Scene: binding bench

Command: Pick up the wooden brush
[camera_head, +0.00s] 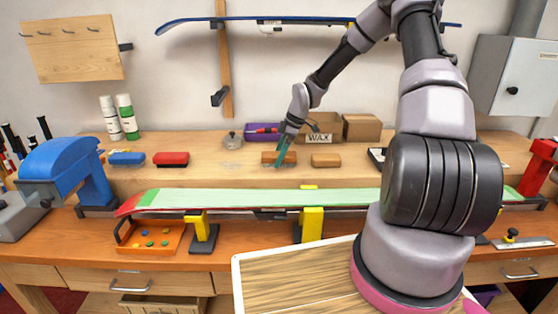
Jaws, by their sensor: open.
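Two small brown wooden blocks lie on the raised back shelf of the bench. The wooden brush could be either; bristles are too small to make out. One block (269,158) is directly at my gripper, partly hidden behind its fingers. The other block (326,160) lies a little to the right, clear of the gripper. My gripper (281,154) points down with teal fingers, open, at the left block. I cannot tell whether the fingers touch it.
A green-based ski (330,198) lies across yellow-topped supports in front of the shelf. A purple bin (262,132), a WAX box (318,128) and a cardboard box (362,128) stand behind. Red (171,159) and blue (127,158) blocks lie left.

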